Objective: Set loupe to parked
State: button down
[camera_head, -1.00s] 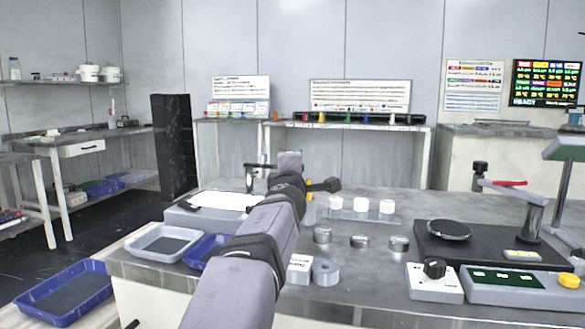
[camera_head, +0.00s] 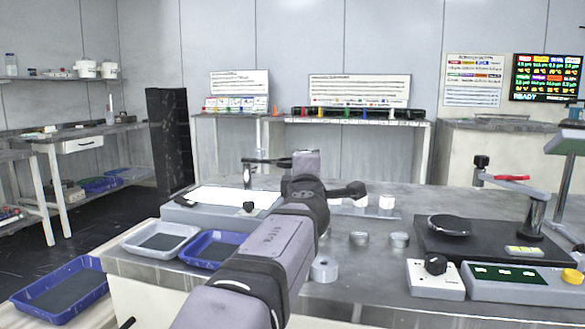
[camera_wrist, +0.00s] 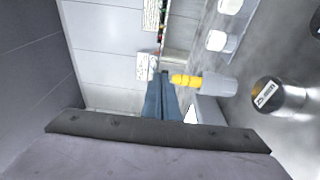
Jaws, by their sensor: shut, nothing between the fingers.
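No part is clearly identifiable as the loupe. A dark post with a horizontal arm (camera_head: 268,161) stands at the back left of the bench, behind a flat grey unit with a bright white top (camera_head: 228,197). A small black knob (camera_head: 249,207) shows at that unit's front right. I cannot tell whether these belong to the loupe. My gripper (camera_wrist: 163,78) shows in the wrist view as blue-grey fingers, shut and empty. A yellow-tipped grey bottle (camera_wrist: 205,83) appears beside the fingertips. In the head view my own arm hides the gripper and the middle of the bench.
White cylindrical jars (camera_wrist: 220,41) and a metal puck (camera_wrist: 277,96) lie right of the fingers. More pucks (camera_head: 399,240) and a grey ring (camera_head: 324,268) sit on the bench. A black polishing unit (camera_head: 480,243) and control boxes (camera_head: 435,280) stand right; trays (camera_head: 160,240) lie left.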

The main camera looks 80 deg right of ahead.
jog(key=shift+s+a+p, duration=0.15)
jog(key=shift+s+a, duration=0.05)
jog(key=shift+s, duration=0.65)
jog(key=shift+s+a+p, duration=0.15)
jog(key=shift+s+a, duration=0.05)
jog(key=shift+s, duration=0.65)
jog(key=shift+s+a+p, duration=0.15)
jog(key=shift+s+a, duration=0.05)
jog(key=shift+s, duration=0.65)
jog(key=shift+w, duration=0.1)
